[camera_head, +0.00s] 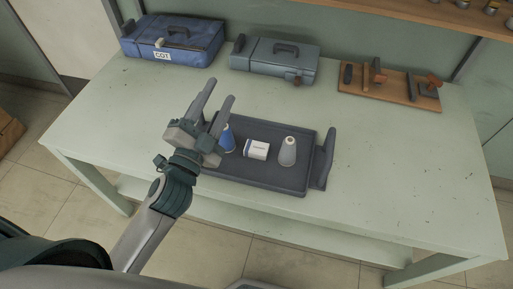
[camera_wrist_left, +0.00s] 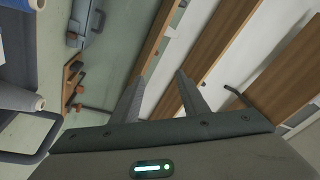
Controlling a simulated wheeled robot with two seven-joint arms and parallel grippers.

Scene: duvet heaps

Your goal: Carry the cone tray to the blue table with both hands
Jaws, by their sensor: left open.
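The dark grey cone tray (camera_head: 262,183) lies flat on a pale green table (camera_head: 400,190). It holds a blue cone (camera_head: 228,139), a small white box (camera_head: 256,150) and a grey cone (camera_head: 288,153). Its right handle (camera_head: 327,158) stands clear; its left side is largely hidden by my left gripper (camera_head: 221,90). That gripper is open and empty, fingers pointing up and away above the tray's left end. In the left wrist view, its fingers (camera_wrist_left: 161,77) are spread with nothing between them, and part of the tray (camera_wrist_left: 18,52) shows at the left edge. My right gripper is out of view.
A blue case (camera_head: 190,35) and a grey-blue case (camera_head: 275,65) stand along the table's back. A wooden board with tools (camera_head: 390,93) lies at the back right. A wooden shelf (camera_head: 450,12) hangs above. The table right of the tray is clear.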

